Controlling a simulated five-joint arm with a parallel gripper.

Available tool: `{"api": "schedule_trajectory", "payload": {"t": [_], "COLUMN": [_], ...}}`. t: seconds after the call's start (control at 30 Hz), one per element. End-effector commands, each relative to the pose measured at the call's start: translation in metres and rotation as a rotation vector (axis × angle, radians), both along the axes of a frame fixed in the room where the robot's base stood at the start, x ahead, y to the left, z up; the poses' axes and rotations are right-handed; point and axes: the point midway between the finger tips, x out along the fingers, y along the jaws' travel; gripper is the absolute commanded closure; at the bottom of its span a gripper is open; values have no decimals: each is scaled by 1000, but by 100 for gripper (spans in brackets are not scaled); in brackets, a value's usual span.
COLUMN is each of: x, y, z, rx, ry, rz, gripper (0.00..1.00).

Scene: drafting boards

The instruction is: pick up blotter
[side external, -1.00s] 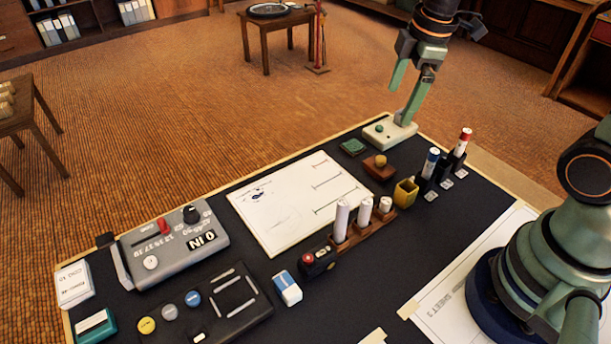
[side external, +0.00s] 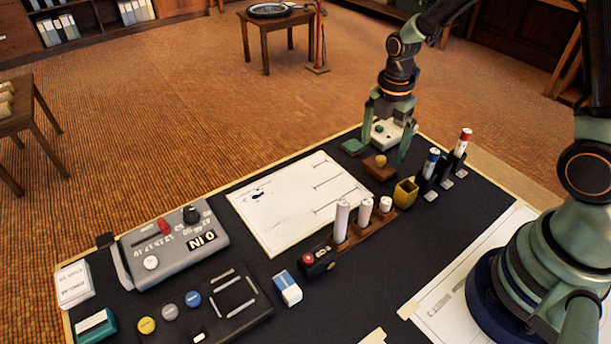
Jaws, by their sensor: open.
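The blotter (side external: 380,172) looks to be the small reddish-brown block with a round tan knob on top, near the far right part of the dark board. My gripper (side external: 385,150) is open, its two green fingers pointing down and spread apart. In the picture its fingers straddle the space just behind and above the blotter. The right finger shows close to the block's right side; I cannot tell if they touch. Nothing is held between the fingers.
A pale block with a green knob (side external: 391,134) stands behind the fingers, partly hidden. A green pad (side external: 353,147) lies left of the blotter. A white sheet (side external: 290,200) lies flat to the left.

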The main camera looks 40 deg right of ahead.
Motion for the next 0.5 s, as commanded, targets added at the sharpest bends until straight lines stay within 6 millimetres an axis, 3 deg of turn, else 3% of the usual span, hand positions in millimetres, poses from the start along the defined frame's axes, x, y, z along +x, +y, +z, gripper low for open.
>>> {"api": "schedule_trajectory", "payload": {"t": [0.5], "x": [-1], "y": [-3], "z": [-53], "rx": [0], "ry": [1], "rz": [-1], "gripper": [0]}}
